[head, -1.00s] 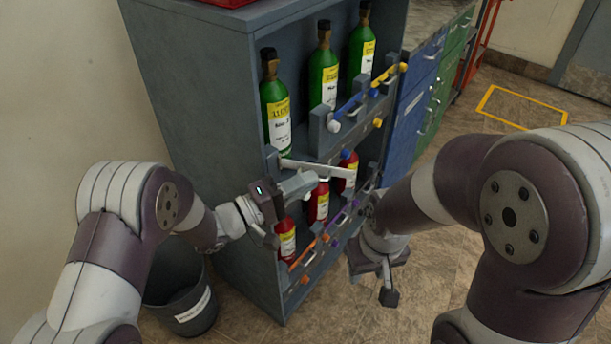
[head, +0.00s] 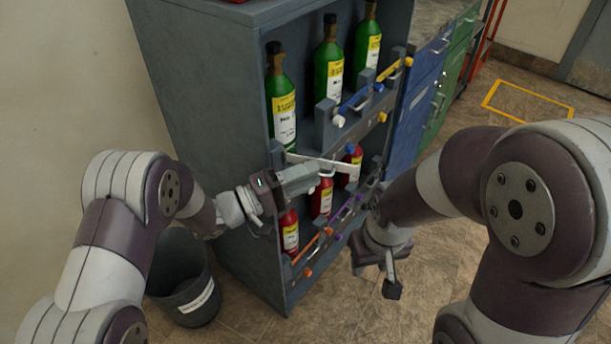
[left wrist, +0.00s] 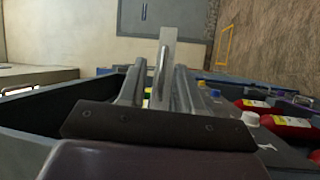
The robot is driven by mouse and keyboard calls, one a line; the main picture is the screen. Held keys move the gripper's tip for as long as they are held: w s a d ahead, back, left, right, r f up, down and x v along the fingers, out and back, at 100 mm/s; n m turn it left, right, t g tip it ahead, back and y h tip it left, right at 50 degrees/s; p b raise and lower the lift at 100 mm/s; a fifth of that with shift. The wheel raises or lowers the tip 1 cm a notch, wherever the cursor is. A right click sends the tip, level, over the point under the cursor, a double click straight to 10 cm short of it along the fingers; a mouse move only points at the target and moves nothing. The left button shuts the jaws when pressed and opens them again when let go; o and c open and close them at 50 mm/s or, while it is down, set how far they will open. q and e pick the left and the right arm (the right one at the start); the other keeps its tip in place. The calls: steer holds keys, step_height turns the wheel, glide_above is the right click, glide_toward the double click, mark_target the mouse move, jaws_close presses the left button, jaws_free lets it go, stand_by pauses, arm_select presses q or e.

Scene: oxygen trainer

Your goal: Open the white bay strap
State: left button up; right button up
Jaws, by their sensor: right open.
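The white strap (head: 340,165) of the upper left bay is swung out from the cabinet front, its free end pointing right and clear of the white knob (head: 339,121). A green bottle (head: 283,108) stands behind in that bay. My left gripper (head: 318,172) is at the strap, just below it in the head view. In the left wrist view its two fingers (left wrist: 157,88) are apart, and the pale strap (left wrist: 168,50) shows between and beyond them. Whether they touch it is unclear. My right gripper (head: 375,270) is open and empty, low in front of the cabinet.
The blue strap (head: 358,102) and yellow strap (head: 392,70) lie across the other upper bays. Red bottles (head: 322,198) stand below behind orange (head: 305,250) and purple (head: 346,210) straps. A grey bin (head: 185,290) stands at the cabinet's left. Floor at the right is free.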

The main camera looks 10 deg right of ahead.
arm_select(q)
steer(key=p+v, duration=0.1)
steer(key=v, duration=1.1)
steer(key=shift+a, duration=0.35)
